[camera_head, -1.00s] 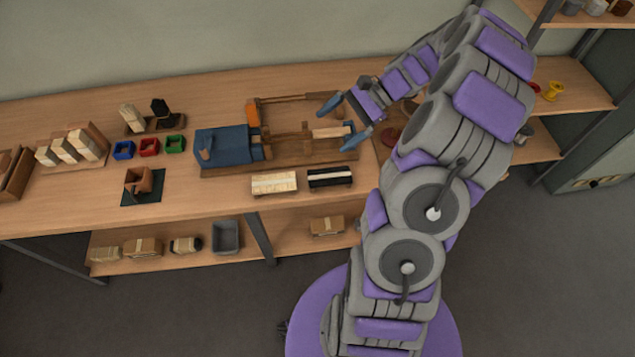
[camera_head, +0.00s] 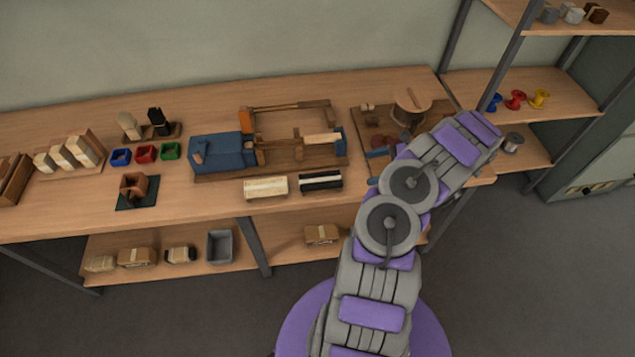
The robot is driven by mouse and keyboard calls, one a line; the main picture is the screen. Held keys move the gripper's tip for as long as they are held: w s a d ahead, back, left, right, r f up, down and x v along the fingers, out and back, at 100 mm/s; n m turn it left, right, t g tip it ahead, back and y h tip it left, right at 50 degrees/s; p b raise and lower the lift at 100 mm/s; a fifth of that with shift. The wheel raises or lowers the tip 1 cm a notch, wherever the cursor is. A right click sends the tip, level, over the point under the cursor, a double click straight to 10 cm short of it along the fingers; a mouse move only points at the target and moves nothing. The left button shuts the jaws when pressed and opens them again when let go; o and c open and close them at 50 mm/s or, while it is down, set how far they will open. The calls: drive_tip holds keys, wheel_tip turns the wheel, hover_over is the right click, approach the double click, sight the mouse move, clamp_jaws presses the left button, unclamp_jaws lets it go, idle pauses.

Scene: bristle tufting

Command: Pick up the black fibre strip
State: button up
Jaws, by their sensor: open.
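The black fibre strip (camera_head: 318,176) is a short dark bar with a pale band along it. It lies near the front edge of the workbench, just right of a cream strip (camera_head: 265,187). My gripper (camera_head: 376,167) is mostly hidden behind my own arm. Only what look like its two blue fingertips show at the arm's left side, spread apart. They are right of the black strip, apart from it, with nothing seen between them.
A wooden fixture with a blue block (camera_head: 222,152) stands behind the strips. A board with a round wooden piece (camera_head: 411,101) is at the back right. Blue, red and green bins (camera_head: 145,154) sit left. Shelves with spools (camera_head: 515,99) stand at the right.

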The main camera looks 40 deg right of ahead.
sight(328, 178)
drive_tip(key=b+x, duration=0.4)
drive_tip(key=x, duration=1.2)
drive_tip(key=shift+w, duration=0.1)
drive_tip(key=c, duration=1.1)
